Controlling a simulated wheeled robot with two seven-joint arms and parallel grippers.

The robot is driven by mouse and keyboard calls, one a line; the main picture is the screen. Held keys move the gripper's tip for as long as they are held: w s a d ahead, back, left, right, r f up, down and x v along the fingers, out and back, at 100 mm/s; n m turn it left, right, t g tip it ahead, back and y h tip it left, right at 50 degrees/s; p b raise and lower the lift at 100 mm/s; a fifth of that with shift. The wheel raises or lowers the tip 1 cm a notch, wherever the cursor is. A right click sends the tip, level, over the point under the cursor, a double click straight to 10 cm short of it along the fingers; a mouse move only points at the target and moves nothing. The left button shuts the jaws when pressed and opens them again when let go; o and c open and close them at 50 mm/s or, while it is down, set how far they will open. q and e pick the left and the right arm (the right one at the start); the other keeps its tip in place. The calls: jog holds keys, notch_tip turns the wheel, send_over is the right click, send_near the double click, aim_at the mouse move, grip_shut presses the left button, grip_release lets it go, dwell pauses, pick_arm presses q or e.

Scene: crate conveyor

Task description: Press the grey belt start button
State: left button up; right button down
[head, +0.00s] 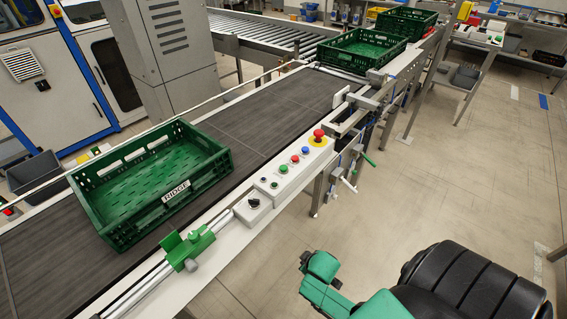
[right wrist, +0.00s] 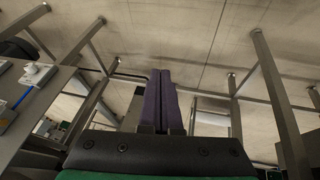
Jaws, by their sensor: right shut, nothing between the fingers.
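The control box (head: 298,165) is a pale panel on the conveyor's near side rail in the head view. It carries a red mushroom button on yellow (head: 319,135), a blue button (head: 305,150), a red button (head: 295,159), a green button (head: 283,169) and a small dark grey button (head: 274,185). I cannot tell for certain that this last one is the belt start button. My right gripper (right wrist: 161,100) shows in the right wrist view as two purple fingers, shut together and empty, touching nothing. In the head view only parts of my right arm show, below right of the box. My left gripper is out of view.
A green crate (head: 160,208) labelled RIDGE stands on the dark belt (head: 250,125). More green crates (head: 362,60) stand at the far end. A green clamp (head: 188,246) and a black rotary switch (head: 254,203) sit on the near rail. Floor right of the conveyor is open.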

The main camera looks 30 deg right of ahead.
jog(key=w+r+t+h+p, duration=0.15)
jog(key=w+r, duration=0.25)
jog(key=r, duration=0.6)
jog(key=w+r+t+p, duration=0.1)
jog(key=w+r+t, duration=0.15)
jog(key=r, duration=0.75)
jog(key=w+r+t+p, duration=0.1)
jog(key=w+r, duration=0.4)
jog(key=r, duration=0.5)
jog(key=w+a+r+n+t+y, duration=0.3)
jog(key=w+r+n+y, duration=0.2)
jog(key=r, duration=0.3)
jog(key=w+a+r+n+t+y, duration=0.2)
jog(key=w+r+n+y, duration=0.35)
jog(key=r, duration=0.25)
jog(key=s+d+f+n+g+h, duration=0.1)
jog(key=d+f+g, duration=0.1)
jog(key=d, duration=0.3)
jog(key=s+d+f+g+h, duration=0.2)
jog(key=d+f+g, duration=0.1)
jog(key=d+g, duration=0.1)
jog(key=shift+s+d+n+g, duration=0.25)
jog(key=shift+d+n+g, duration=0.15)
jog(key=shift+g, duration=0.1)
